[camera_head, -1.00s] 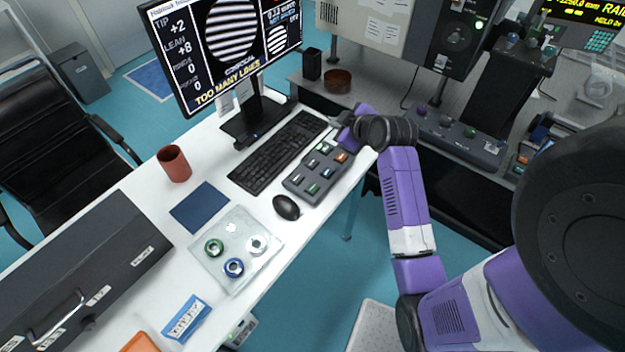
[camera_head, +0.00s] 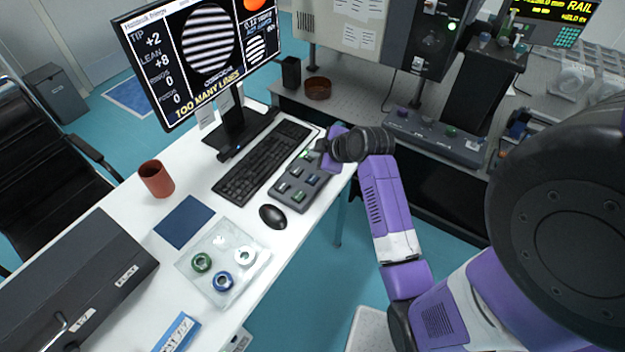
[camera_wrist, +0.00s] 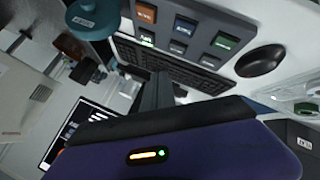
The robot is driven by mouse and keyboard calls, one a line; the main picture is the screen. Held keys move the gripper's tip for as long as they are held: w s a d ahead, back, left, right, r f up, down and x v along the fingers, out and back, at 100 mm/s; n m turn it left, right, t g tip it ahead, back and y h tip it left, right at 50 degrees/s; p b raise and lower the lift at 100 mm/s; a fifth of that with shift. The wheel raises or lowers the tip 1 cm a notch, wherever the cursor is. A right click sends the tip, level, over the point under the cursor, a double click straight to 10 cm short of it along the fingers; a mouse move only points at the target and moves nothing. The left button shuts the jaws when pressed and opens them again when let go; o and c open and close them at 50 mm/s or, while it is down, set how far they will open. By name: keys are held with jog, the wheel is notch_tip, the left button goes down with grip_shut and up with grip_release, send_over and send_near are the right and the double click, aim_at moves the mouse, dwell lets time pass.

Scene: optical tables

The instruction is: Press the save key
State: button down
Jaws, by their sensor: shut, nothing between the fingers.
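The grey key panel (camera_head: 286,200) lies on the white desk, right of the keyboard. Several of its keys show in the head view, but my gripper and wrist hide its far end. In the wrist view the panel (camera_wrist: 205,10) has two rows of keys, among them an orange key (camera_wrist: 146,13), a blue key (camera_wrist: 184,26) and a green key (camera_wrist: 226,42). I cannot read with certainty which key is the save key. My gripper (camera_head: 318,147) is shut and empty, over the far end of the panel. I cannot tell whether it touches a key.
A black keyboard (camera_head: 262,160) lies left of the panel, and a mouse (camera_head: 273,217) lies near its near end. The monitor (camera_head: 200,55) stands behind and reads "TOO MANY LINES". A red cup (camera_head: 156,179) and a clear tray (camera_head: 192,270) are farther left.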

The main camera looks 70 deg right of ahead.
jog(key=b, duration=0.5)
send_over(315, 180)
notch_tip(315, 180, down, 7)
jog(key=shift+r, duration=0.1)
jog(key=shift+f+b, duration=0.4)
jog(key=shift+b, duration=0.05)
jog(key=shift+f, duration=0.15)
dwell(1.2)
jog(key=shift+f, duration=0.3)
jog(key=shift+f+b, duration=0.35)
jog(key=shift+f, duration=0.05)
dwell(0.8)
jog(key=shift+r, duration=0.15)
jog(key=shift+r+p, duration=0.7)
jog(key=shift+p, duration=0.2)
